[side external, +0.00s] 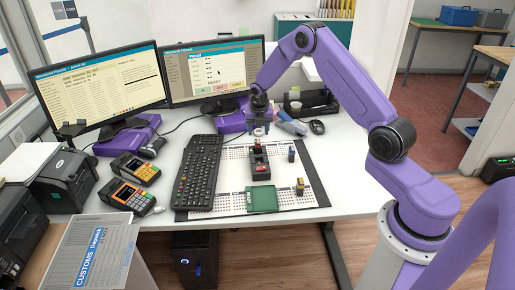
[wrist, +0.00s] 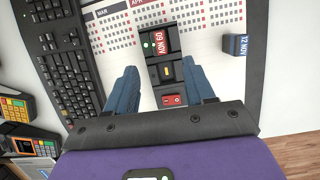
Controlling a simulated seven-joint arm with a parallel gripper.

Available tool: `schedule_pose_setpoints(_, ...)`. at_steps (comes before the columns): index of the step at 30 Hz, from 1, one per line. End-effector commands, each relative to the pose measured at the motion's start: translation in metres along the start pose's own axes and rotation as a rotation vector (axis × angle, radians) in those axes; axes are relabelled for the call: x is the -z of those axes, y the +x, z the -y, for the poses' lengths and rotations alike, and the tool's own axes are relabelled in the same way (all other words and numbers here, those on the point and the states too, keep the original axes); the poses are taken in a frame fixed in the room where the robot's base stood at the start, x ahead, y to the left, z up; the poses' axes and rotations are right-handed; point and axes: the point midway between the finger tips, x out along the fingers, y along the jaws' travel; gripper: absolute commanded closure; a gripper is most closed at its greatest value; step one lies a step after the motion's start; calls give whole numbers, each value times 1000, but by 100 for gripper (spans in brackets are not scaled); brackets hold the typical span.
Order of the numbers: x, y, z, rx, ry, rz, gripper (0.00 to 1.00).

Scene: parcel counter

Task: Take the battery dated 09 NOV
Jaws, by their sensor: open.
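The battery dated 09 NOV (wrist: 163,42) has a red label and sits in the far end of a black holder (wrist: 153,57). In the side view the red battery (side external: 259,149) stands up from the back of the holder (side external: 260,161). A blue battery dated 12 NOV (wrist: 236,46) stands apart to the right; it also shows in the side view (side external: 291,154). My gripper (wrist: 163,75) is open and empty, its blue fingers on either side of the holder in the wrist view. In the side view my gripper (side external: 258,131) is above the holder.
A green tray (side external: 263,203) lies in front of the holder. A small yellow and grey block (side external: 300,187) stands to its right, its date unreadable. The holder has a red switch (wrist: 172,100).

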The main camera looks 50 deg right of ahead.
Motion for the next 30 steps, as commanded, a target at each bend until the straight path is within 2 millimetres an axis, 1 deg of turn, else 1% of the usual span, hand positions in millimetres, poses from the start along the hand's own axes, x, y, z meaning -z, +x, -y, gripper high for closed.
schedule_pose_setpoints(1, 0, 10, 1, 1, 0, -1, 46)
schedule_pose_setpoints(3, 0, 20, 1, 1, 0, -2, 46)
schedule_pose_setpoints(6, 0, 32, 0, 1, 1, -1, 46)
schedule_pose_setpoints(14, 0, 45, 0, 0, 2, 0, 46)
schedule_pose_setpoints(24, -2, 85, 0, 0, 1, -1, 46)
schedule_pose_setpoints(27, -2, 91, 0, 0, 1, 0, 46)
schedule_pose_setpoints(30, -2, 94, -1, -1, 1, 0, 46)
